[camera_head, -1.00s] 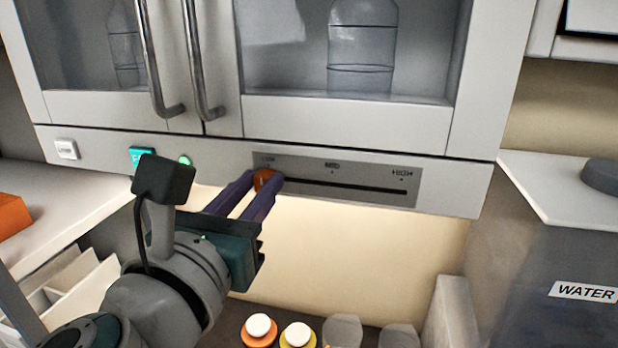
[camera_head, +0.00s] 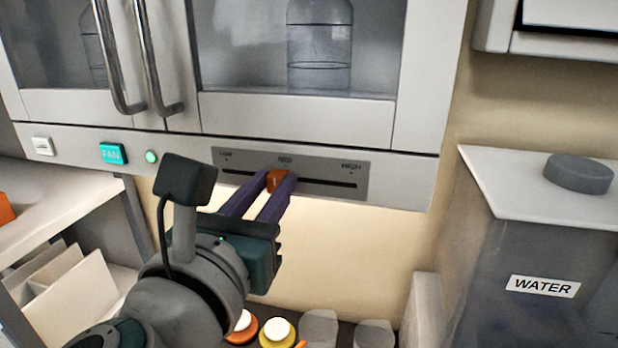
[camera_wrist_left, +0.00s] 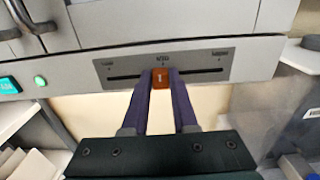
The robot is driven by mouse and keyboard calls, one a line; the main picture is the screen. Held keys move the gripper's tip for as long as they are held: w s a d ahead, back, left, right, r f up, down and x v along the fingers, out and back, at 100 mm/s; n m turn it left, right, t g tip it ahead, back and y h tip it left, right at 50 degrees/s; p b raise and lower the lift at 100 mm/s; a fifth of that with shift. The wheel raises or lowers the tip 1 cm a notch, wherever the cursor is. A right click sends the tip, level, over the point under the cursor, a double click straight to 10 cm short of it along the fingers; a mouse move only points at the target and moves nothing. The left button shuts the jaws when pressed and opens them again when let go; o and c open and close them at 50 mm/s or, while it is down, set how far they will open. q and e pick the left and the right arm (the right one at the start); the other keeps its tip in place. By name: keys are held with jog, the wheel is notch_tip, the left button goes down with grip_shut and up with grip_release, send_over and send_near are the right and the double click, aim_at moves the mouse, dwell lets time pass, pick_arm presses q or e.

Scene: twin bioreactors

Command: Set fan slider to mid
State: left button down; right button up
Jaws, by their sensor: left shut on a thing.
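The fan slider's orange knob (camera_head: 275,181) sits in the dark slot of the grey slider panel (camera_head: 330,172), a little left of the MED mark in the head view. My left gripper (camera_head: 272,184) is shut on the knob, one purple finger on each side. In the left wrist view the knob (camera_wrist_left: 160,78) is between the fingertips, just under the middle label. LOW is at the slot's left end and HIGH at its right end. My right gripper is not in view.
A teal FAN button (camera_head: 113,153), a lit green lamp (camera_head: 151,156) and a white switch (camera_head: 42,146) are left of the panel. Bottles with orange and yellow collars (camera_head: 277,332) stand below. A WATER tank (camera_head: 540,250) stands at the right.

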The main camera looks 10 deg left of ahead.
pick_arm(q)
jog(key=shift+d, duration=0.4)
jog(key=c, duration=0.7)
grip_release()
jog(key=shift+a, duration=0.15)
jog(key=s+b, duration=0.2)
jog(key=s, duration=0.8)
jog(key=shift+a, duration=0.15)
